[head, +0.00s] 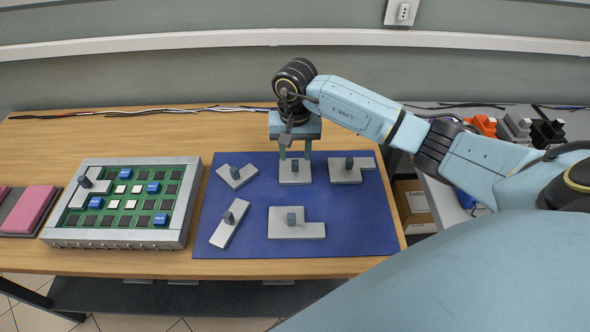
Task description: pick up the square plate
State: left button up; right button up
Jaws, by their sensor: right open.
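The square plate (289,178) is a small light-grey plate with a dark upright knob (294,164). It lies flat near the back middle of the blue mat (255,175). My right gripper (295,155) points down directly above it. Its two fingers are apart, one to each side of the knob as seen here. I cannot tell whether the fingertips touch the plate. My left gripper is not in view.
Other grey knobbed plates lie on the mat: a V-shaped one (237,180), an oblong one (222,234), a notched one (310,230) and one (345,177) close right. A framed green board (120,237) with blue blocks stands left, beside pink pads (30,210).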

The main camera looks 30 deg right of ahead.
aim_at(295, 167)
notch_tip(295, 167, down, 2)
jog(key=shift+f, duration=0.2)
jog(key=c, duration=0.9)
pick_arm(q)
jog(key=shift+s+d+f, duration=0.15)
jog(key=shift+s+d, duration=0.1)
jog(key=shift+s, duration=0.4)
pick_arm(e)
grip_shut()
